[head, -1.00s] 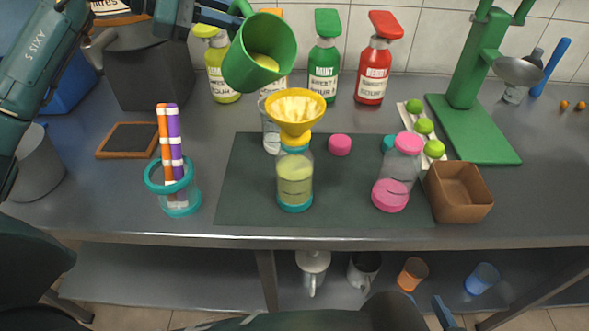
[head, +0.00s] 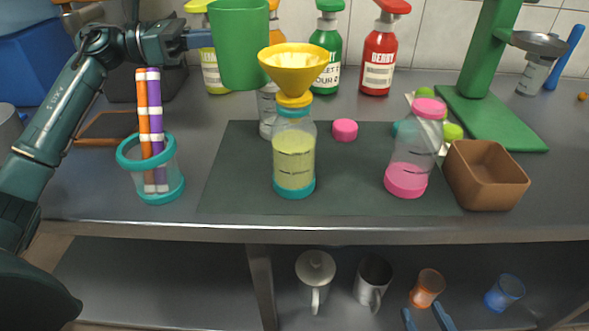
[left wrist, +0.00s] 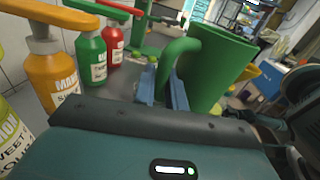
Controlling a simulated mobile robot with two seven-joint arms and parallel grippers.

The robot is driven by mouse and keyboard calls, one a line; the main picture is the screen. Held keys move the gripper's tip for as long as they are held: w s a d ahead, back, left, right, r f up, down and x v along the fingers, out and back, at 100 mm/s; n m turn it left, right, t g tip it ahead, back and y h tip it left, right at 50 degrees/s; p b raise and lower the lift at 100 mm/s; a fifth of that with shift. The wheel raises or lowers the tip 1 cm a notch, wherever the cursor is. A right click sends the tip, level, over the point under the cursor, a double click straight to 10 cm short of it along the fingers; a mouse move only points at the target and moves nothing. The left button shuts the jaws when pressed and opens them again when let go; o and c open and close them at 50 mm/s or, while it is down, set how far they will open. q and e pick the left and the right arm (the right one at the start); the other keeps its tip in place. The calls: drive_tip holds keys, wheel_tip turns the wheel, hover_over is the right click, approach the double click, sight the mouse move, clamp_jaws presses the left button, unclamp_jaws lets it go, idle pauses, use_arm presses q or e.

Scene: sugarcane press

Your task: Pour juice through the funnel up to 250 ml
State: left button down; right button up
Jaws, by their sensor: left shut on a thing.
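The green jug (head: 240,45) is upright at the back, left of the yellow funnel (head: 293,68). My left gripper (head: 203,40) is shut on the jug's handle (left wrist: 176,62); the jug (left wrist: 215,70) also shows in the left wrist view. The funnel sits in the neck of a clear bottle (head: 294,160) with a teal base on the dark mat. Yellow-green juice fills roughly the lower half or more of the bottle; its scale numbers are too small to read. No stream falls from the jug. My right gripper (head: 426,318) is low at the bottom edge, fingers apart and empty.
A pink-capped bottle (head: 412,155) and brown box (head: 487,175) stand on the right. A teal-rimmed holder (head: 160,185) with coloured sticks is on the left. Syrup bottles (head: 378,60) line the back. The dark mat (head: 235,190) has free room. Cups (head: 427,288) stand on the lower shelf.

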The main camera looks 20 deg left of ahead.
use_arm(q)
drive_tip(key=shift+w+r+p, duration=0.1)
drive_tip(key=shift+r+p, duration=0.45)
drive_tip(key=shift+p, duration=0.05)
drive_tip(key=shift+r+p, duration=0.6)
drive_tip(key=shift+r, duration=0.3)
